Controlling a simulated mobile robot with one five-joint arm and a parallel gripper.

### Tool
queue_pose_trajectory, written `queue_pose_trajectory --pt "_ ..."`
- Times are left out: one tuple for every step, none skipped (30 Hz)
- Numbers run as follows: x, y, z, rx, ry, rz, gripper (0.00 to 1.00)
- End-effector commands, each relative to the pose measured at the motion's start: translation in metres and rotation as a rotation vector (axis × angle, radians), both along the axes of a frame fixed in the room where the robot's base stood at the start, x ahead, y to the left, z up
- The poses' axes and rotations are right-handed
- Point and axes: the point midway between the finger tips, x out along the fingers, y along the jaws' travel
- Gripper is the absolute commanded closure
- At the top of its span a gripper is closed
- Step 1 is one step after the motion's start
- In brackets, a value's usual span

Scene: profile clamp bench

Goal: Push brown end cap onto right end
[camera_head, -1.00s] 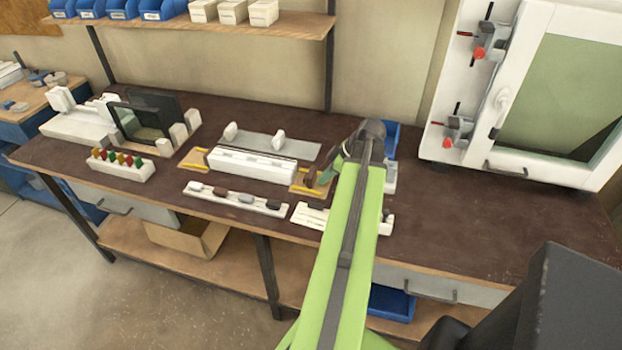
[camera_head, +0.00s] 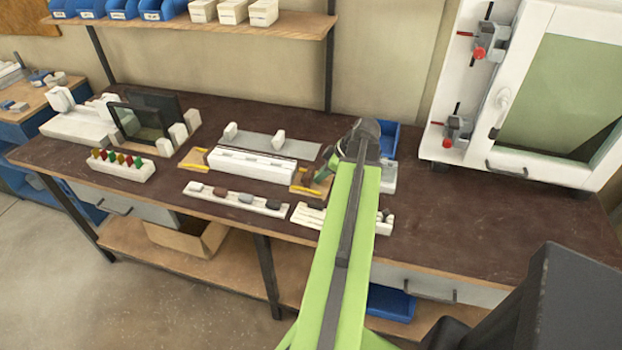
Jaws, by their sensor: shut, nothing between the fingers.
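The white profile (camera_head: 250,166) lies in its fixture near the middle of the bench, with tan, yellow-edged pads at both ends. A small brown end cap (camera_head: 307,178) shows at the profile's right end, over the right pad (camera_head: 296,188). I cannot tell whether it is fully seated. My gripper (camera_head: 322,170) is shut and empty just right of the cap. I cannot tell whether it touches the cap. My green arm hides part of this area.
A white strip (camera_head: 199,191) in front holds several brown and grey pieces. A white rack (camera_head: 304,216) stands right of it, partly behind my arm. A blue bin (camera_head: 388,137) is behind the gripper. The bench at right is clear.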

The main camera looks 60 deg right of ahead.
Motion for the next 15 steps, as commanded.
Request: queue_pose_trajectory --pt "0.002 0.001 0.0 0.0 0.0 0.001 1.0" --pt "0.003 0.001 0.0 0.0 0.0 0.001 1.0" --pt "0.005 0.001 0.0 0.0 0.0 0.001 1.0" --pt "0.006 0.002 0.0 0.0 0.0 0.001 1.0" --pt "0.007 0.002 0.0 -0.001 0.0 0.0 1.0" --pt "0.008 0.002 0.0 -0.001 0.0 0.0 1.0" --pt "0.01 0.003 0.0 -0.001 0.0 0.0 1.0" --pt "0.011 0.003 0.0 -0.001 0.0 -0.001 1.0" --pt "0.012 0.004 0.0 -0.001 0.0 -0.001 1.0" --pt "0.014 0.004 0.0 -0.001 0.0 -0.001 1.0" --pt "0.015 0.004 0.0 -0.001 0.0 -0.001 1.0" --pt "0.016 0.005 0.0 -0.001 0.0 -0.001 1.0" --pt "0.018 0.005 0.0 -0.001 0.0 -0.001 1.0" --pt "0.019 0.006 0.0 -0.001 0.0 -0.001 1.0" --pt "0.02 0.006 0.0 -0.001 0.0 -0.001 1.0"
